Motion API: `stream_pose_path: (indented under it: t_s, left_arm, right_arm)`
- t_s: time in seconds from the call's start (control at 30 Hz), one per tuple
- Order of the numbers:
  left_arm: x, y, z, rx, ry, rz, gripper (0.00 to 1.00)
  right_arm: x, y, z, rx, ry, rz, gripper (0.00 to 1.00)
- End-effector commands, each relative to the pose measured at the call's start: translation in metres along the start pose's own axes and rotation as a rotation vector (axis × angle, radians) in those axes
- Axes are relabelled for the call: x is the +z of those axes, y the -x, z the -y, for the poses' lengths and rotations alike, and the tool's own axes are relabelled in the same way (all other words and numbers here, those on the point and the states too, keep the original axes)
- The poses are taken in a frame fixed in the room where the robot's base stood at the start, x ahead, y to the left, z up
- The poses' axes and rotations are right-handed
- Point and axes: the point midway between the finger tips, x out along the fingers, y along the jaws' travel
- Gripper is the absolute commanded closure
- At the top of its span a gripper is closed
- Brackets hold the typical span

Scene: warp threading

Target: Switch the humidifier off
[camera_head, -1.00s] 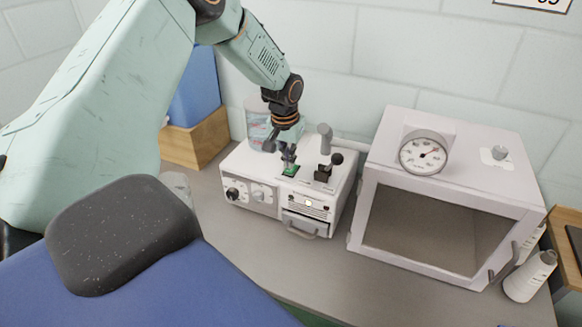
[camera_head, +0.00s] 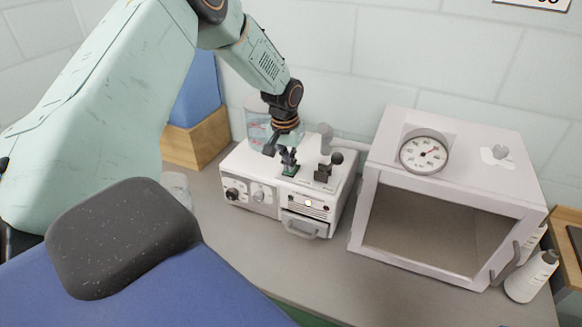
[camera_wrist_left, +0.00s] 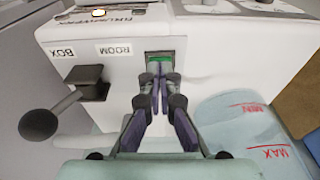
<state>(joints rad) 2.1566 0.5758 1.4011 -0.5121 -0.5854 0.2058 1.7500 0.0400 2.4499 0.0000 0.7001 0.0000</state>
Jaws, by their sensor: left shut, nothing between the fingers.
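My right gripper is not in view.
A black lever (camera_head: 330,165) stands beside the switch, by labels reading BOX and ROOM. A clear water tank (camera_wrist_left: 245,125) is behind. A pipe leads to a white windowed box with a dial gauge (camera_head: 424,152).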

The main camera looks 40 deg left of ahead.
Motion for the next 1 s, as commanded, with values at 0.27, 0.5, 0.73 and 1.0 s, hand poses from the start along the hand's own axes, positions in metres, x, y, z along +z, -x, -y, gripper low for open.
stream_pose_path:
  t_s: [0.27,0.5,0.73,1.0]
  left_arm:
    - [0.000,-0.003,0.000,0.000,0.000,0.000,1.00]
    - [-0.002,0.009,0.000,0.000,0.000,0.000,1.00]
    - [-0.004,0.025,0.000,0.000,0.000,0.000,1.00]
    - [-0.006,0.042,0.000,0.000,-0.001,0.001,1.00]
  right_arm:
    - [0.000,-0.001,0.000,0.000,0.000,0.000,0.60]
    - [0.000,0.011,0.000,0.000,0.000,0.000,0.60]
    - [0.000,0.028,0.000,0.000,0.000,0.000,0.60]
    - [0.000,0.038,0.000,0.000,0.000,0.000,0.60]
